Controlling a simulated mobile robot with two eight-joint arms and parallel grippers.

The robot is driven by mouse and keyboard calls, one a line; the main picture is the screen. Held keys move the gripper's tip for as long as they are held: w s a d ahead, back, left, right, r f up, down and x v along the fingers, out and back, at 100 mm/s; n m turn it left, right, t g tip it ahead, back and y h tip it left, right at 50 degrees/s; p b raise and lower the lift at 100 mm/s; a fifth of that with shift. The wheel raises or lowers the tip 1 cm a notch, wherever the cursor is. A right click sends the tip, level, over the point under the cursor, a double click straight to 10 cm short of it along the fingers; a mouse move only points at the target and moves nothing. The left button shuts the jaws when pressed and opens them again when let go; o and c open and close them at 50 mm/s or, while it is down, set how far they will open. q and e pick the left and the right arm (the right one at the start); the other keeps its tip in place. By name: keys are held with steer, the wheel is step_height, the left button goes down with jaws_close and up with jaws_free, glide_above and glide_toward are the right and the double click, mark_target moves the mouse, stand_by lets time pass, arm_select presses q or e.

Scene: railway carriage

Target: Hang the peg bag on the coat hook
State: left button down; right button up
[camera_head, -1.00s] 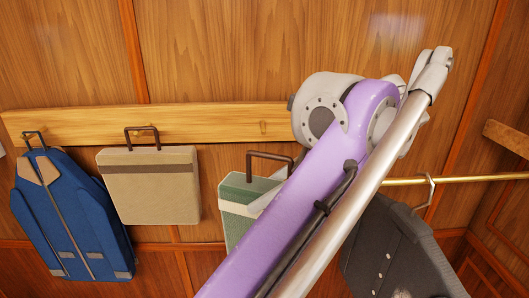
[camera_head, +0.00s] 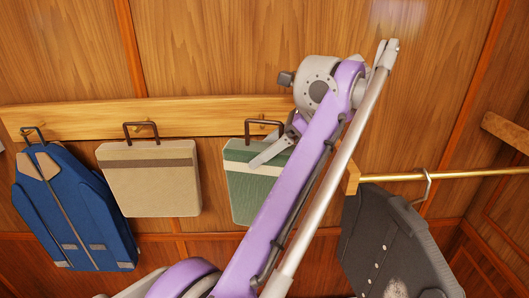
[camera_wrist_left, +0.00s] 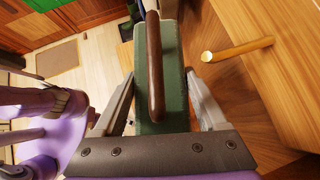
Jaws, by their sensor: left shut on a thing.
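The peg bag is a green bag (camera_head: 238,184) with a pale stripe and a brown handle (camera_head: 248,130). My left gripper (camera_head: 268,155) is shut on the bag near its top, below the handle. In the left wrist view the green body (camera_wrist_left: 172,70) lies between the two fingers, and the brown handle (camera_wrist_left: 154,75) stands out towards the camera. The coat hook, a round wooden peg (camera_wrist_left: 237,50), sticks out of the wooden rail (camera_wrist_left: 285,70) to the right of the handle, with a gap between them in that view. In the head view the handle overlaps the rail (camera_head: 90,119).
A blue garment (camera_head: 72,215) and a beige bag (camera_head: 150,188) hang on the rail to the left. A dark jacket (camera_head: 395,245) hangs from a brass rod (camera_head: 465,176) on the right. My left arm covers the rail's right part.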

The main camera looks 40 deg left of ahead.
arm_select(q)
steer(key=w+a+f, duration=0.2)
steer(key=w+a, duration=0.2)
steer(key=w, duration=0.1)
steer(key=shift+w+a+f+p, duration=0.15)
steer(key=shift+a+f+p, duration=0.1)
steer(key=shift+p, duration=0.2)
stand_by(0.6)
stand_by(0.5)
